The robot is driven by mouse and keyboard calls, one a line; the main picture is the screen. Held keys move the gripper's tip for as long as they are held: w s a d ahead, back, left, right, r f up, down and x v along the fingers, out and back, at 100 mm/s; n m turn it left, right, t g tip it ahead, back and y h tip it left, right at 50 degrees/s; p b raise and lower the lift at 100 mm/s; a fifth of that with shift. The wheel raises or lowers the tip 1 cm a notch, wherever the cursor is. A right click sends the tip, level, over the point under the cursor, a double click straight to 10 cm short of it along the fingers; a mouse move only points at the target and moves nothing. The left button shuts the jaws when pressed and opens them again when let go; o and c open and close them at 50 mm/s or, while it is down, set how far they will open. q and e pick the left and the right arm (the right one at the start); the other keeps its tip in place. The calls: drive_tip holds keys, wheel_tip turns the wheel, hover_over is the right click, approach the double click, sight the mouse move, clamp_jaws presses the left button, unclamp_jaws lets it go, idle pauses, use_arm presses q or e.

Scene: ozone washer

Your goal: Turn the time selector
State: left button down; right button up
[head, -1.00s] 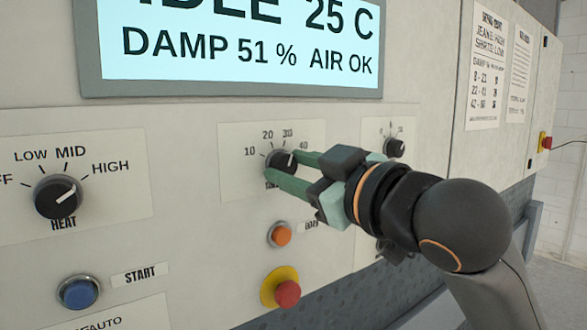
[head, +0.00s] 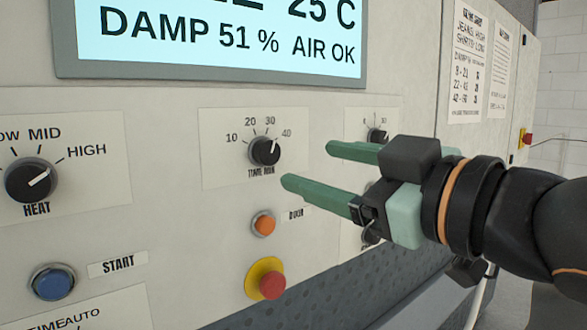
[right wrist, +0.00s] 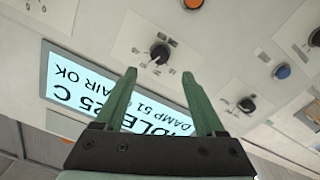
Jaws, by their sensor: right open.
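The time selector (head: 264,151) is a round black knob on a pale plate marked 10, 20, 30 and 40. Its white pointer line aims to the upper right, towards the 40 mark. My right gripper (head: 307,164) has green fingers and is open and empty. It is in front of the panel, to the right of the knob and apart from it. In the right wrist view the knob (right wrist: 159,53) shows just beyond the gap between the open fingertips (right wrist: 158,74). My left gripper is not in view.
The heat knob (head: 31,180) is at the left, above the blue start button (head: 53,282). An orange door button (head: 263,224) and a red stop button (head: 271,284) are below the time selector. A smaller knob (head: 377,136) is partly behind my gripper. The display (head: 210,40) is above.

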drive_tip(key=v, duration=0.3)
drive_tip(key=shift+s+d, duration=0.2)
drive_tip(key=shift+s, duration=0.05)
drive_tip(key=shift+w, duration=0.1)
drive_tip(key=w+f+m+g+h, duration=0.1)
drive_tip(key=w+f+m, duration=0.4)
drive_tip(key=w+f, duration=0.8)
drive_tip(key=d+f+m+g+h, duration=0.1)
drive_tip(key=d+f+m+h, duration=0.1)
drive_tip(key=f, duration=1.1)
drive_tip(key=d+f+m+h, duration=0.1)
drive_tip(key=d+f+m, duration=0.15)
drive_tip(key=f, duration=1.05)
drive_tip(key=s+d+f+g+h, duration=0.15)
drive_tip(key=s+f, duration=0.35)
drive_tip(key=f, duration=0.5)
drive_tip(key=s+d+f+h, duration=0.1)
drive_tip(key=s+d+f, duration=0.1)
drive_tip(key=s+f, duration=0.5)
drive_tip(key=s+d+f+g+h, duration=0.1)
drive_tip(key=s+f+g, duration=0.1)
drive_tip(key=s+f, duration=0.9)
drive_tip(key=shift+s+d+f, duration=0.3)
drive_tip(key=shift+f, duration=0.55)
